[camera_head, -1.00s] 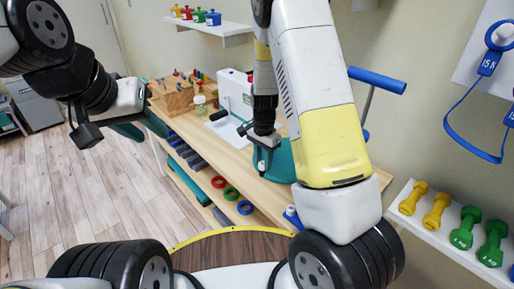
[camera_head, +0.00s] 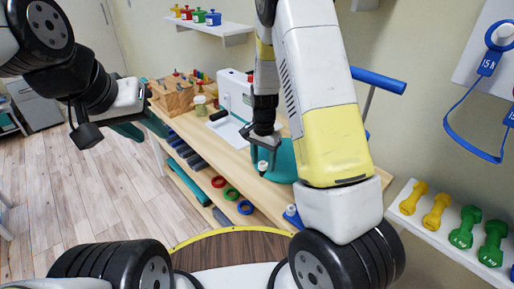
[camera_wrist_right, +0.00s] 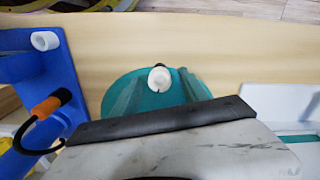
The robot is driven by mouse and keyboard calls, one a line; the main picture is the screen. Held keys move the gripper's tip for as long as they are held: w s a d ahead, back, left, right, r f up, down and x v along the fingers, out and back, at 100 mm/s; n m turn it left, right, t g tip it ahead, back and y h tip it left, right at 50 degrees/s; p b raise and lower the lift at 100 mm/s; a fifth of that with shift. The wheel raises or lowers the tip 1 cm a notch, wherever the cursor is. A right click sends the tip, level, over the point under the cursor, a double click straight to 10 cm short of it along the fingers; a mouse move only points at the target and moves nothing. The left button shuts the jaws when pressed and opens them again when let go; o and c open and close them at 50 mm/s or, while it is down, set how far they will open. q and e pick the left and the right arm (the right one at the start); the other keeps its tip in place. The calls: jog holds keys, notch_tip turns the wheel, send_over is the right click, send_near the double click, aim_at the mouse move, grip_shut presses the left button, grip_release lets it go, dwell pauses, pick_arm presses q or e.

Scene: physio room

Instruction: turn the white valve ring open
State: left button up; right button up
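A round teal cushion (camera_head: 288,165) lies on the wooden table. The small white valve ring (camera_wrist_right: 159,79) stands on it, with a dark notch in its edge; it also shows in the head view (camera_head: 262,165). My right gripper (camera_wrist_right: 162,85) points down over the cushion, its teal fingers on either side of the ring. The fingers are apart, and a narrow gap seems to show beside the ring; contact cannot be made out. My left gripper (camera_head: 143,128) is open and empty, in the air left of the table.
A blue stand (camera_wrist_right: 28,90) with another white ring and an orange-tipped black hose is beside the cushion. A white machine (camera_head: 234,95) and wooden block (camera_head: 172,97) stand further back on the table (camera_head: 228,158).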

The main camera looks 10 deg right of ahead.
notch_tip(320, 180, up, 8)
dwell(0.7)
jog(key=shift+f, duration=0.1)
